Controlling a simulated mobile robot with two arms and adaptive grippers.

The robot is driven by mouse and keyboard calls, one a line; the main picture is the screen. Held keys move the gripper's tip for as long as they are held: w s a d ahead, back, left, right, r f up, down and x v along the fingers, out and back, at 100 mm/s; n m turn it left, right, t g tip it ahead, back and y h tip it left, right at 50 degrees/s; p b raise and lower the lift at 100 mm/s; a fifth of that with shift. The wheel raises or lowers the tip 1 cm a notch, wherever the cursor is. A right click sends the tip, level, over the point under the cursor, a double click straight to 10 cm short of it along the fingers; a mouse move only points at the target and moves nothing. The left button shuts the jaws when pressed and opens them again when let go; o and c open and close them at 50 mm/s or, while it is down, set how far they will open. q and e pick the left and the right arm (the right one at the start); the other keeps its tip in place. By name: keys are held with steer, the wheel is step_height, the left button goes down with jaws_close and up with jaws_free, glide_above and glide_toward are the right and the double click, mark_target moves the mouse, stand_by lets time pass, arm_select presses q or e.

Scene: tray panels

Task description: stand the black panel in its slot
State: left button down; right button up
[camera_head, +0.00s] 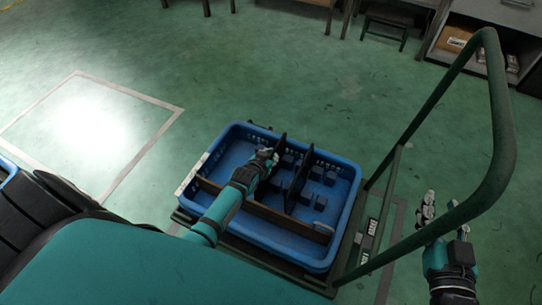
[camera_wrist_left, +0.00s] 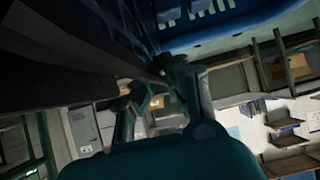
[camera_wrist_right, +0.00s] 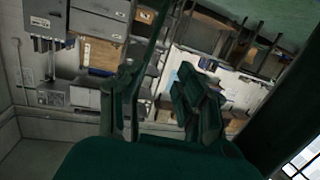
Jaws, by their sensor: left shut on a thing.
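A blue tray (camera_head: 340,222) stands on a dark cart. The black panel (camera_head: 280,148) is a thin dark sheet on edge at the tray's back middle, beside my left fingertips. My left gripper (camera_head: 269,157) is over the tray and shut on it. In the left wrist view, a dark panel face (camera_wrist_left: 60,65) fills the upper left and reaches the left fingers (camera_wrist_left: 158,88). Whether its lower edge is seated is hidden. Another dark panel (camera_head: 298,185) stands crosswise to the right. My right gripper (camera_head: 437,210) is open and empty, outside the tray.
A brown panel (camera_head: 268,213) stands along the tray's front side. A dark green cart handle (camera_head: 497,120) rises between tray and right gripper. Floor behind the tray is clear.

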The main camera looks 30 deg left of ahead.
steer(key=shift+a+r, duration=0.15)
steer(key=shift+r, duration=0.15)
arm_select(q)
steer(key=c, duration=1.4)
jaws_free()
steer(key=shift+o, duration=0.2)
steer(key=shift+v, duration=4)
arm_select(e)
steer(key=shift+a+r, duration=0.25)
steer(key=shift+r, duration=0.1)
arm_select(q)
steer(key=shift+s, duration=0.15)
